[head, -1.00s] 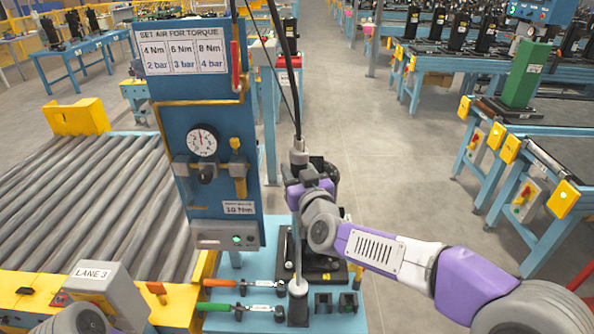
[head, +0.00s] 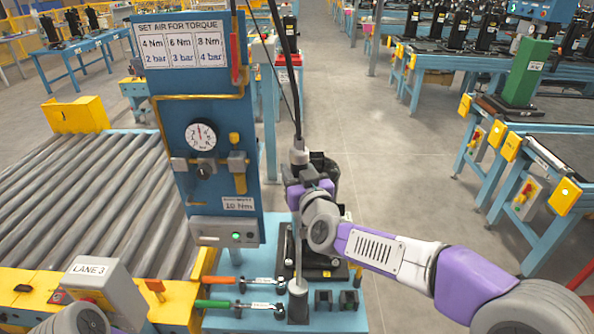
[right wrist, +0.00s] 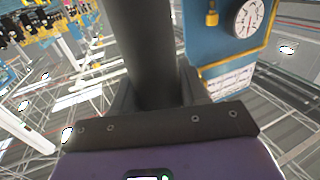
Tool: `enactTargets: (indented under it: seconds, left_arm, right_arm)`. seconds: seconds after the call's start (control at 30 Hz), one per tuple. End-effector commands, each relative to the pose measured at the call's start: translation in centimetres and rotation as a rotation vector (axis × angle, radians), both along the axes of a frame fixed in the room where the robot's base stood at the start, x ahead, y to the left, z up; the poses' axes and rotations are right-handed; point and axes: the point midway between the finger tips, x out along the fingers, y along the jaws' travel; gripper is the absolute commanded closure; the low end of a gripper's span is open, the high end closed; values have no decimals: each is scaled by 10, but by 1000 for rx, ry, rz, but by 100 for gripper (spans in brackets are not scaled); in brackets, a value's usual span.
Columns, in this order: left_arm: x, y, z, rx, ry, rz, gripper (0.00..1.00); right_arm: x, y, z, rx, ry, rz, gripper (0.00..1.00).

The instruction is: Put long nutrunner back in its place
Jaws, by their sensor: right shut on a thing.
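The long nutrunner (head: 298,154) stands about upright in the head view, its black hose running up from its grey top. My right gripper (head: 308,188) is shut on its body. In the right wrist view the nutrunner (right wrist: 150,50) is a dark cylinder between the fingers. Its thin shaft runs down to a pale round piece at the top of a black holder (head: 298,308) on the blue bench. I cannot tell whether the tip is inside the holder or just above it. My left gripper is out of view; only part of my left arm shows at lower left.
A blue panel (head: 175,110) with a gauge stands left of the nutrunner. A black fixture (head: 322,268) stands behind. A roller conveyor (head: 100,200) lies left.

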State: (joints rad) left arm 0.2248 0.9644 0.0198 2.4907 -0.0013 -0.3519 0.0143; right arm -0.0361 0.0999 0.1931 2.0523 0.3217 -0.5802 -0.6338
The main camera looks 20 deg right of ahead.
Motion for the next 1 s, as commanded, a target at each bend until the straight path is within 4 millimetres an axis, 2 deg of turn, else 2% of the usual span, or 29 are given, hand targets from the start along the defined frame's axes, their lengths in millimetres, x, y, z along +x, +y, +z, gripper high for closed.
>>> enactTargets:
  seconds: [0.37, 0.4, 0.57, 0.87, 1.0]
  left_arm:
    - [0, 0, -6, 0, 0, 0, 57]
    - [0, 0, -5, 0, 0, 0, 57]
    - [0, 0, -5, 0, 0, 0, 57]
    - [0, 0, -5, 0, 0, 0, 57]
    - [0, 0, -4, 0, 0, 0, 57]
  right_arm:
    - [0, 0, -2, 1, -11, -1, 100]
    - [0, 0, -1, 1, -11, -1, 50]
    - [0, 0, -3, 0, -7, -1, 26]
    - [-1, 0, -9, 0, 7, 0, 26]
    - [-15, -1, -6, 0, 3, 1, 26]
